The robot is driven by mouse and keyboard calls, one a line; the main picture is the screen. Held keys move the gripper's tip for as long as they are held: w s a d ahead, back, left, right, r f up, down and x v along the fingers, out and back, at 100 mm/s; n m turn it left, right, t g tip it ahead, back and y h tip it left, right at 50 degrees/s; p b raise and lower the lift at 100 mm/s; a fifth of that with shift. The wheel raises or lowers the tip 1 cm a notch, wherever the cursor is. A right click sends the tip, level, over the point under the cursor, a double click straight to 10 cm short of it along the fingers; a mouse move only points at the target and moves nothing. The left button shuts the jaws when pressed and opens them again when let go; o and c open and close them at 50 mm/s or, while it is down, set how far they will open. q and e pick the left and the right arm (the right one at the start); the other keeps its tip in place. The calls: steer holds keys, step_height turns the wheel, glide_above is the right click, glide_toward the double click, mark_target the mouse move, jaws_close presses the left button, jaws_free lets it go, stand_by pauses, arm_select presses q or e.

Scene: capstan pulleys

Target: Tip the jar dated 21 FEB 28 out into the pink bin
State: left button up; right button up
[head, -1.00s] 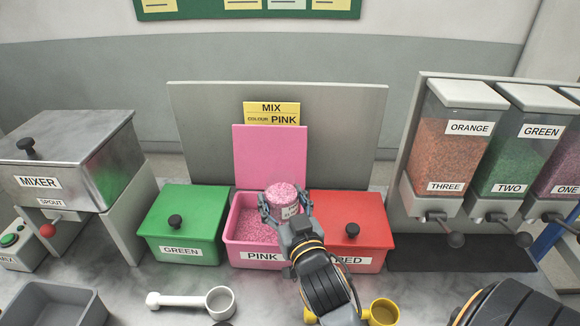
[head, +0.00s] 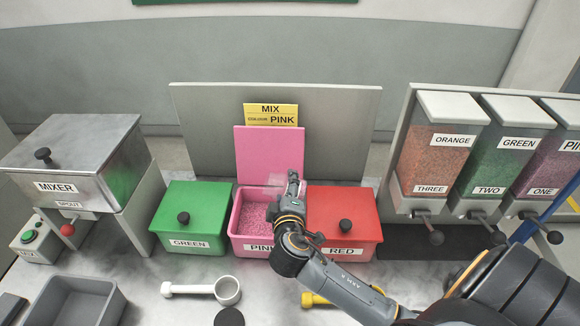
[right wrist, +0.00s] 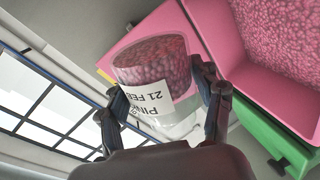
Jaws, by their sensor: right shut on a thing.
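The clear jar (right wrist: 152,85) holds pink granules, and its white label reads "21 FEB" in part, upside down in the right wrist view. The rest of the date is cut off. My right gripper (head: 288,190) is shut around the jar, one finger on each side. In the head view the jar (head: 262,192) is partly hidden by the gripper and lies tilted over the back of the open pink bin (head: 234,232). The bin holds pink granules and also shows in the right wrist view (right wrist: 262,110). My left gripper is out of view.
The lidded green bin (head: 190,208) and lidded red bin (head: 345,215) flank the pink bin. A pink panel (head: 270,155) stands behind it. The mixer (head: 75,160) is left, dispensers (head: 440,150) right. A white scoop (head: 205,290) and grey tray (head: 70,300) lie in front.

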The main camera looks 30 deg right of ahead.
steer(key=n+h+p, duration=0.1)
steer(key=n+p, duration=0.2)
steer(key=p, duration=0.1)
steer(key=r+n+g+h+p, duration=0.1)
steer(key=n+p, duration=0.1)
steer(key=p, duration=0.2)
steer(key=shift+w+a+r+n+g, duration=0.2)
steer(key=shift+n+g, duration=0.1)
steer(key=shift+n, duration=0.1)
steer(key=shift+w+a+r+n+h+p, duration=0.1)
steer(key=shift+n+h+p, duration=0.2)
steer(key=shift+n+p, duration=0.55)
stand_by(0.5)
